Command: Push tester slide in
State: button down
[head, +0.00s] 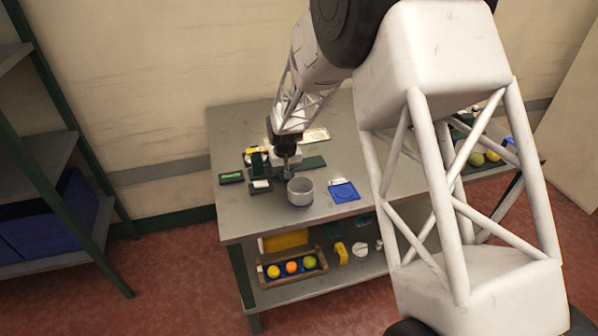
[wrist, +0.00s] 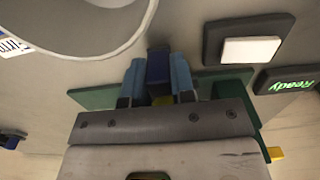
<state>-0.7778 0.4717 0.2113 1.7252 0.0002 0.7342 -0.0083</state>
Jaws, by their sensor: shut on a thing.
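My gripper (head: 287,174) is low over the table, at the tester. In the wrist view its two light-blue fingers (wrist: 157,78) are shut on a dark blue block (wrist: 158,66), which looks like the slide's handle. The green tester (head: 258,164) stands beside the gripper; its green base also shows in the wrist view (wrist: 92,97). A bit of yellow shows between the fingers. My gripper's body hides much of the tester and slide, so I cannot tell how far in the slide sits.
A dark box with a white pad (wrist: 251,50) and a display reading "Ready" (wrist: 289,80) are near the tester. A blue mat (head: 344,190) lies right of the bowl. A crate of fruit (head: 293,280) is on the lower shelf.

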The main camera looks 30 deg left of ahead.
jog(key=shift+s+a, duration=0.2)
jog(key=c, duration=1)
grip_release()
jog(key=shift+o, duration=0.2)
jog(key=shift+r, duration=0.15)
jog(key=shift+r, duration=3.8)
